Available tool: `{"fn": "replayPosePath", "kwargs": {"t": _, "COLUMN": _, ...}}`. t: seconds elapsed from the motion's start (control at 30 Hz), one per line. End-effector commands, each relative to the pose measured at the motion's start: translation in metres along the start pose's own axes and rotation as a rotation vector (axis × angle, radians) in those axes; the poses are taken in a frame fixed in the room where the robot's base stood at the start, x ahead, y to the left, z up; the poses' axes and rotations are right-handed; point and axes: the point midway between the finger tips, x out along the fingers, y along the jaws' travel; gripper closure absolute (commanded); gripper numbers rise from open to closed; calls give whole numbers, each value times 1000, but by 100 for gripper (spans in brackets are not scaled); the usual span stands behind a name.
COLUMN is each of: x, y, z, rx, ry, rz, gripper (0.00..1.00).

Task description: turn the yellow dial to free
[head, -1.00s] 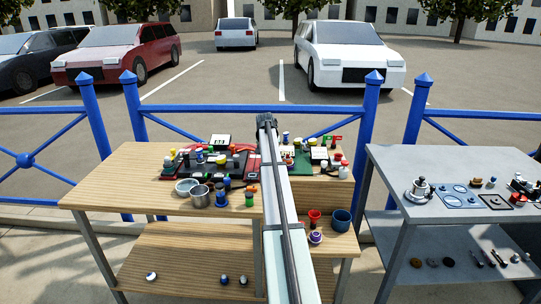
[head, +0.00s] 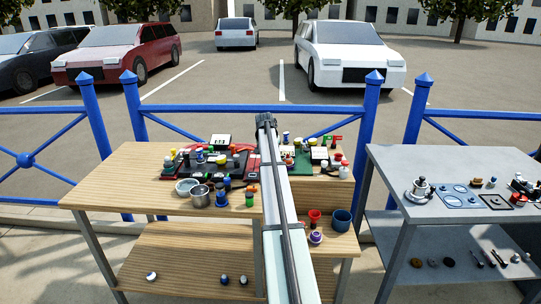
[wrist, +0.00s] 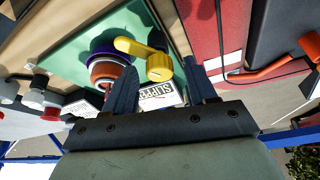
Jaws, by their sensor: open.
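The yellow dial (wrist: 158,62) is a round knob with a rounded lever arm reaching left, in the wrist view. It sits on a green panel (wrist: 78,47), with a white label (wrist: 160,98) beside it that is partly readable. My gripper (wrist: 160,72) is open, with one dark finger on each side of the dial's round part. The lever arm points toward the left finger and passes beyond its tip. I cannot tell whether either finger touches the dial. In the head view my arm hides part of the green panel (head: 302,166), and I cannot pick out the dial surely.
A purple and orange round knob (wrist: 104,68) stands close by the left finger. A red panel (wrist: 215,35) and an orange lever (wrist: 275,70) lie to the right. The wooden table (head: 120,175) is crowded around the panels; its left end is clear.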

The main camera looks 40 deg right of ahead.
Motion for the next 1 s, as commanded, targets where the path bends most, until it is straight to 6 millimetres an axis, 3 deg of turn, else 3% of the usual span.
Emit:
{"fn": "replayPosePath", "kwargs": {"t": 0.27, "x": -10, "y": 0, "z": 0, "rx": -1, "ry": 0, "rz": 0, "gripper": 44}}
{"fn": "replayPosePath", "kwargs": {"t": 0.8, "x": -107, "y": 0, "z": 0, "rx": 0, "ry": 1, "rz": 0, "gripper": 44}}
{"fn": "replayPosePath", "kwargs": {"t": 1.0, "x": -129, "y": 0, "z": 0, "rx": 0, "ry": 0, "rz": 0, "gripper": 44}}
